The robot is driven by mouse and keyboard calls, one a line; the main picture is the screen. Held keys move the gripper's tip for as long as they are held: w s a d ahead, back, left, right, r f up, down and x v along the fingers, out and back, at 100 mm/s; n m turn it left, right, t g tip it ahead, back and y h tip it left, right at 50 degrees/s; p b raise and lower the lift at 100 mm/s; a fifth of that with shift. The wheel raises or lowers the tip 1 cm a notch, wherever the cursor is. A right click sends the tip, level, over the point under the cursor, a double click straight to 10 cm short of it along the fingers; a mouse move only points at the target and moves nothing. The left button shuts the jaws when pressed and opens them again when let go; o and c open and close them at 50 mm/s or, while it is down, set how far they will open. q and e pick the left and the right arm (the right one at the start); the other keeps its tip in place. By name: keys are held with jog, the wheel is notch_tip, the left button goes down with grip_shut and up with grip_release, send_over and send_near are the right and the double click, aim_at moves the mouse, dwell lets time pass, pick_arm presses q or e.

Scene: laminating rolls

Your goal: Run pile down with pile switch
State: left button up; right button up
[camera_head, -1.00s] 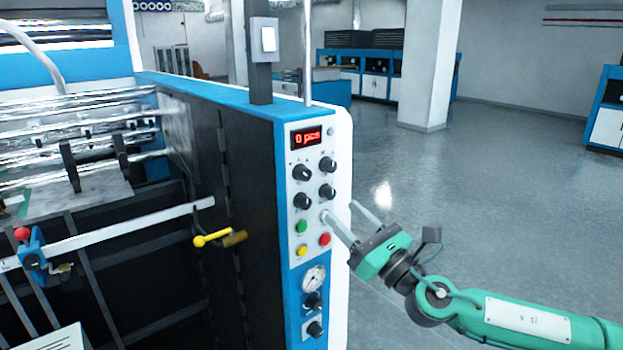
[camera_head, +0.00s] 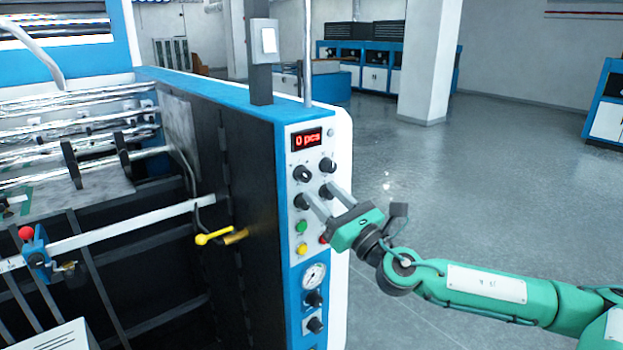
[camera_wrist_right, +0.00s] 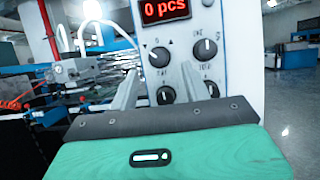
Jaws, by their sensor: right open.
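The control panel (camera_head: 312,250) on the machine's end carries several black rotary knobs under a red display (camera_head: 307,139) reading "0 pcs". The upper left knob (camera_head: 302,174), upper right knob (camera_head: 327,165) and lower left knob (camera_head: 300,202) show. In the wrist view the lower right knob (camera_wrist_right: 211,90) shows beside one finger. The knob labels are too small to read, so I cannot tell which is the pile switch. My right gripper (camera_head: 318,191) is open and empty, its fingertips in front of the lower knobs; contact is unclear. My left gripper is out of view.
Below the knobs are a green button (camera_head: 301,227), a yellow button (camera_head: 302,249), a partly hidden red button, and a gauge (camera_head: 314,275) with knobs beneath. A yellow handle (camera_head: 214,237) sticks out left of the panel. The floor (camera_head: 480,200) to the right is clear.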

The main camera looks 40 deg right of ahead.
aim_at(308, 178)
jog(key=shift+p+x, duration=0.95)
jog(key=shift+x, duration=0.7)
jog(key=shift+w+a+r+p, duration=0.15)
jog(key=shift+w+r+p, duration=0.15)
jog(key=shift+w, duration=0.3)
jog(key=c, duration=1)
